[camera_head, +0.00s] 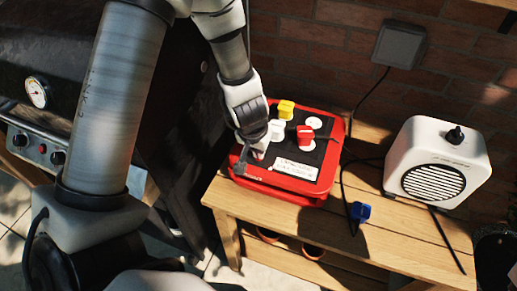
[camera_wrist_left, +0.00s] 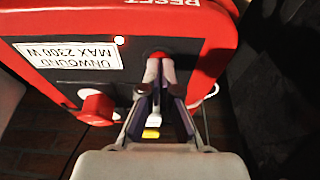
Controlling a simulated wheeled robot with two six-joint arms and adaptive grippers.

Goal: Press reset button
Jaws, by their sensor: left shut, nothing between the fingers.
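The red cable-reel box (camera_head: 272,190) sits on the wooden bench, its dark top facing up. In the left wrist view the box (camera_wrist_left: 80,20) fills the upper part, with RESET lettering (camera_wrist_left: 165,3) at the top edge. A small red button (camera_wrist_left: 158,54) shows at the tips of my left gripper (camera_wrist_left: 159,68); I cannot tell whether they touch or it is pressed in. In the head view my left gripper (camera_head: 247,158) reaches down over the box's near left part, fingers shut and empty, and hides the button. My right gripper is not in view.
A yellow plug (camera_head: 286,109) and a red plug (camera_head: 305,136) stand on the box. A blue plug (camera_head: 360,211) lies on the bench (camera_head: 300,228). A white heater-like unit (camera_head: 438,163) stands at right. A black cord (camera_head: 366,105) runs from the wall socket (camera_head: 400,43).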

